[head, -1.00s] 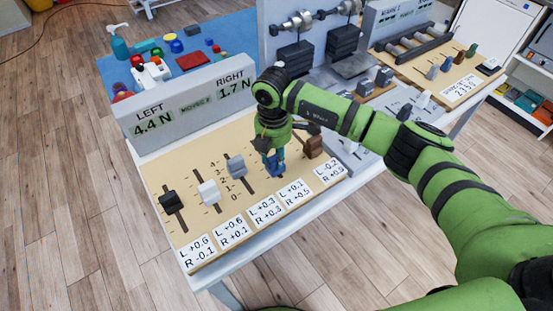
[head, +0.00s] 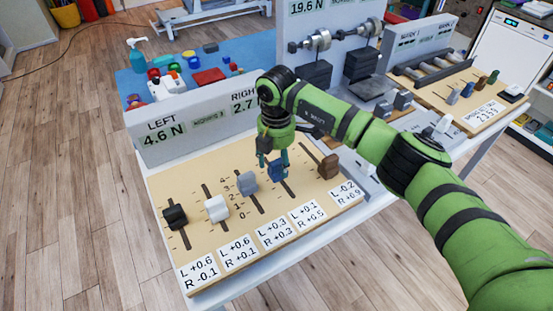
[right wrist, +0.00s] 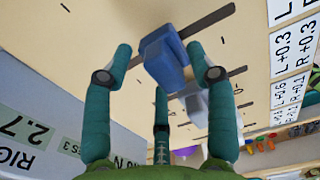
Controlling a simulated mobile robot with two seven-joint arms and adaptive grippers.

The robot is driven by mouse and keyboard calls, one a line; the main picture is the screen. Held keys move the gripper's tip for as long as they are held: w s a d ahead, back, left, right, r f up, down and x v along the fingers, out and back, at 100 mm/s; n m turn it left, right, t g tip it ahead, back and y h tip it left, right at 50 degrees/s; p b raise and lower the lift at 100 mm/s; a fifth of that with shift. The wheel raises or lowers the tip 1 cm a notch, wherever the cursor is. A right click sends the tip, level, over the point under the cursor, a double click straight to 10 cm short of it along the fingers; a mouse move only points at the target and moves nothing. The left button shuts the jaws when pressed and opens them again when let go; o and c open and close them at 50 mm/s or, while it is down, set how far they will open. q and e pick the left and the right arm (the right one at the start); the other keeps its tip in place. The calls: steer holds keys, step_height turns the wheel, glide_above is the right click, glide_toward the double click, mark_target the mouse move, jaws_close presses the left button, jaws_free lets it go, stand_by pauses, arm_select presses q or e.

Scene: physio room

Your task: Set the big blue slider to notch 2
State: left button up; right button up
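The big blue slider (head: 277,171) stands on the tan board, around the middle of its slot; I cannot read its exact notch. In the right wrist view the blue slider (right wrist: 164,55) sits between the fingers of my right gripper (right wrist: 160,62), with small gaps visible beside it. In the head view my right gripper (head: 273,157) points down at the slider and partly covers its far side. Its fingers look open around the slider. The display panel (head: 190,128) reads LEFT 4.6 N and RIGHT 2.7 N. My left gripper is out of view.
Black (head: 175,217), white (head: 216,208) and grey (head: 247,183) sliders stand left of the blue one. A brown slider (head: 328,166) stands close on its right. Number marks run beside the grey slider's slot. The raised display panel borders the board's back.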

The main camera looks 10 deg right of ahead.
mark_target(277, 160)
step_height(277, 160, up, 12)
stand_by(0.6)
